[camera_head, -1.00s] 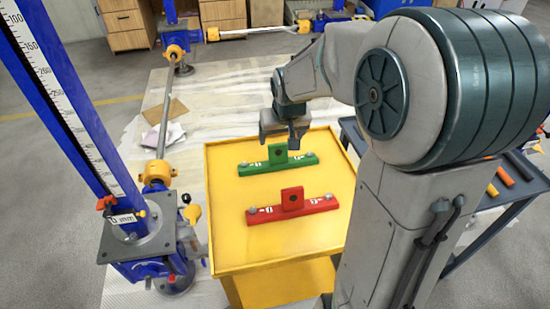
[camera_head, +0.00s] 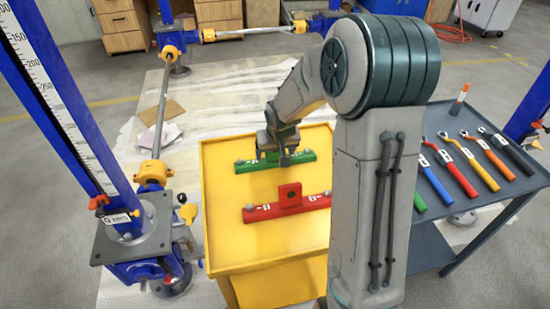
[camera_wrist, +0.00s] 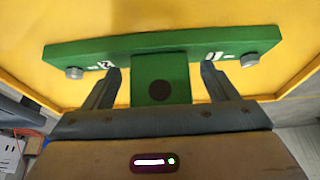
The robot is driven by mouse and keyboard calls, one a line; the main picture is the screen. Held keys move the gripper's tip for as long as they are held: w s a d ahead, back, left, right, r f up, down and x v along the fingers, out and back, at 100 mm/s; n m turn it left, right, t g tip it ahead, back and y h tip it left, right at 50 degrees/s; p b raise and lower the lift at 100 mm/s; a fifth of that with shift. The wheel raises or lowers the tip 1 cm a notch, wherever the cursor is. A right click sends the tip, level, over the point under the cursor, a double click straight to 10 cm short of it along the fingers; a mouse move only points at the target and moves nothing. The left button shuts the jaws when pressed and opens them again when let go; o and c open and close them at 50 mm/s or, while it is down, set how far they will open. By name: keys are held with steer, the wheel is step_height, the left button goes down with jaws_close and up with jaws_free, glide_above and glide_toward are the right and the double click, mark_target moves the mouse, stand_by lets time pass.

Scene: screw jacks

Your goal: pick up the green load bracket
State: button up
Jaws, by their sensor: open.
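The green load bracket (camera_head: 246,167) lies on the yellow table, toward its far side. It is a long bar with an upright holed tab in the middle and a bolt at each end. In the wrist view the bracket (camera_wrist: 190,43) spans the upper part, and its tab (camera_wrist: 160,78) stands between my two fingers. My gripper (camera_head: 283,158) is over the middle of the bracket and hides the tab in the head view. In the wrist view my gripper (camera_wrist: 160,84) is open, one finger on each side of the tab, with gaps showing.
A red bracket (camera_head: 291,198) of like shape lies nearer on the yellow table (camera_head: 270,242). A dark cart (camera_head: 432,218) with several coloured-handled tools stands at the right. Blue screw-jack columns with a scale (camera_head: 65,105) rise at the left.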

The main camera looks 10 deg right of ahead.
steer(key=c, duration=1.2)
steer(key=shift+w+r, duration=0.1)
steer(key=shift+c, duration=0.4)
steer(key=shift+r, duration=0.45)
steer(key=r, duration=0.2)
steer(key=r+p, duration=0.1)
steer(key=shift+d+r, duration=0.35)
steer(key=d+r, duration=0.2)
steer(key=d, duration=0.1)
steer(key=s+d+r+p, duration=0.1)
steer(key=d+r, duration=0.1)
steer(key=d, duration=0.2)
steer(key=s+d+r+p, duration=0.1)
steer(key=d+r, duration=0.1)
steer(key=d, duration=0.1)
steer(key=shift+s+d+r, duration=0.15)
steer(key=shift+d+r, duration=0.05)
steer(key=shift+d, duration=0.2)
